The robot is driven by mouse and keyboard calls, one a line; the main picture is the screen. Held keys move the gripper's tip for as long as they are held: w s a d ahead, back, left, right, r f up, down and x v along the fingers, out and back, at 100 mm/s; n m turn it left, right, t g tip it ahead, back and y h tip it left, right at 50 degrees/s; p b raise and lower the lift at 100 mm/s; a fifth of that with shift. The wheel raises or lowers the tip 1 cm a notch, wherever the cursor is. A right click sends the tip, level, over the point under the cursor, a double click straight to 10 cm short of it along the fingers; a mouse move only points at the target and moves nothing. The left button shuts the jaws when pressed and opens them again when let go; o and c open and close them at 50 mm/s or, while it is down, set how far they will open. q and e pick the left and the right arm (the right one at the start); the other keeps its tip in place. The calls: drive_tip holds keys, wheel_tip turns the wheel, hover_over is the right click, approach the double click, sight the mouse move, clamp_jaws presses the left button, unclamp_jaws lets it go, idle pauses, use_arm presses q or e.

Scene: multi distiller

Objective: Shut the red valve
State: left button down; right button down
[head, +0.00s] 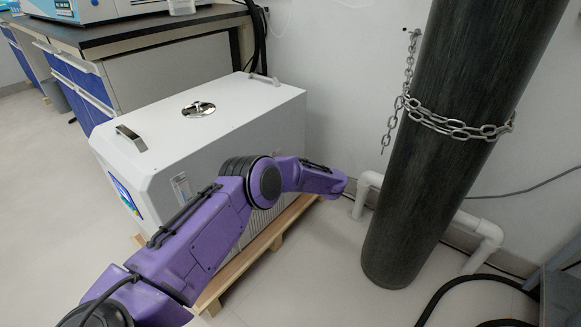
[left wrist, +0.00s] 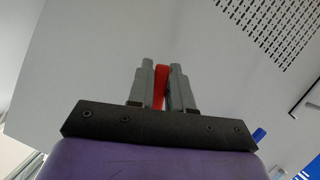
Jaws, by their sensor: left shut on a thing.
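The red valve (left wrist: 161,85) shows in the left wrist view as a narrow upright red piece between the two grey fingers of my left gripper (left wrist: 162,66). The fingers are shut on it, one on each side. Most of the valve is hidden by the fingers and the dark gripper base. In the head view my purple left arm reaches across the front of the white machine; its gripper and the valve do not show there. My right gripper is in neither view.
A white boxy machine (head: 215,120) stands on a wooden pallet (head: 268,236). A tall dark cylinder (head: 425,170) with a chain (head: 455,128) stands on the right. White pipes (head: 487,232) and a black hose (head: 455,285) lie near it. A lab bench (head: 130,38) is behind.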

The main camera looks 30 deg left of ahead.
use_arm(q)
drive_tip(key=shift+s+f+m+g, duration=0.15)
drive_tip(key=shift+s+m+g, duration=0.35)
drive_tip(key=shift+m, duration=0.3)
drive_tip(key=shift+s+f+m+g, duration=0.1)
drive_tip(key=shift+s+m+g, duration=0.2)
drive_tip(key=shift+m+g, duration=0.4)
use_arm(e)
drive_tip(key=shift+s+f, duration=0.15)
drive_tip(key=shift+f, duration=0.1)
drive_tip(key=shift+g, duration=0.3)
use_arm(q)
drive_tip(key=c, duration=1.1)
unclamp_jaws()
drive_tip(key=p+v, duration=0.2)
drive_tip(key=v, duration=0.8)
drive_tip(key=shift+d+r+p, duration=0.1)
drive_tip(key=shift+d+p, duration=0.15)
drive_tip(key=shift+p, duration=0.15)
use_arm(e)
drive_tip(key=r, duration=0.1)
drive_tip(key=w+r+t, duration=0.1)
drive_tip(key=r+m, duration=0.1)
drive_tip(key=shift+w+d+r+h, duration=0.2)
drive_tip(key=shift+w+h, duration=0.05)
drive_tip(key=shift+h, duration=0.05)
